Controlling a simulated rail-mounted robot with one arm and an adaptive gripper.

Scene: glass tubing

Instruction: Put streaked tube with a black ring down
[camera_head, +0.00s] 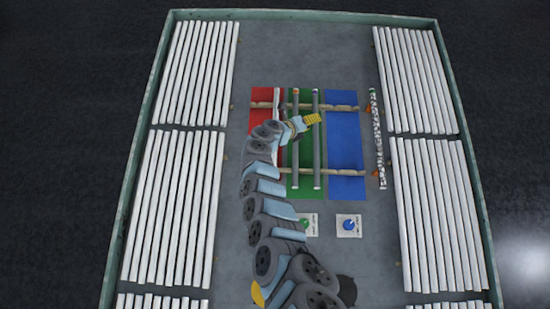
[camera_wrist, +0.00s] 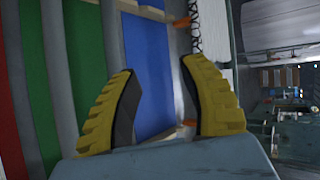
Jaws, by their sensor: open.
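My gripper (camera_head: 313,118) is open above the border of the green and blue panels. In the wrist view its yellow fingers (camera_wrist: 158,67) stand apart with nothing between them. Two long grey tubes lie over the green panel (camera_head: 306,140), across the wooden rails: a left one (camera_head: 295,155) and a right one (camera_head: 317,160). The right one passes under or beside my gripper; contact cannot be told. A grey tube (camera_wrist: 112,35) shows left of the fingers in the wrist view. Streaks and a black ring are too small to make out, so I cannot tell which tube bears them.
A black-and-white speckled tube (camera_head: 378,150) lies right of the blue panel (camera_head: 345,140) by orange supports. A pale tube (camera_head: 277,100) lies over the red panel (camera_head: 262,96). Racks of white tubes line both sides. Two dial plates (camera_head: 349,226) sit below the panels. The blue panel is clear.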

